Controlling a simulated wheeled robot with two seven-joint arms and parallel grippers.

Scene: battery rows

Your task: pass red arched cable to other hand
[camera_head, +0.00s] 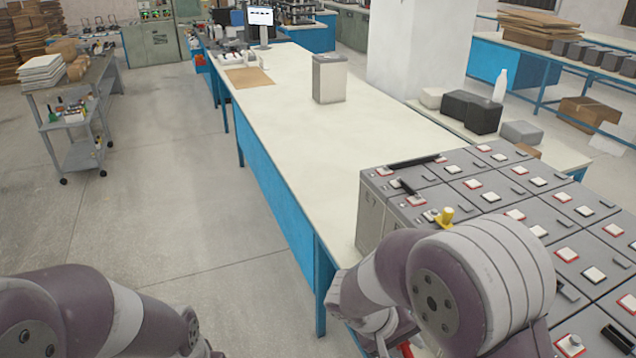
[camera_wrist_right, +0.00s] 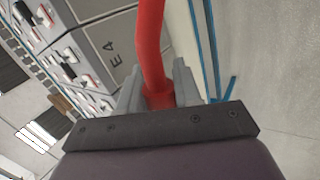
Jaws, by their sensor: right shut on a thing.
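The red arched cable (camera_wrist_right: 150,45) shows in the right wrist view, running up from between my right gripper's fingers and out of the top of the picture. My right gripper (camera_wrist_right: 158,88) is shut on it. In the head view only a small red piece of the cable (camera_head: 405,349) shows at the bottom edge, below my right arm. My right arm hides most of the right gripper there. My left arm comes in at the lower left and bends down at the bottom edge. Its gripper fingers are not visible.
Rows of grey battery blocks (camera_head: 480,178) with red and white terminals fill the right side, close to my right arm. A yellow piece (camera_head: 445,216) stands on them. A long cream bench (camera_head: 290,135) carries a grey box (camera_head: 329,78). Open floor lies on the left.

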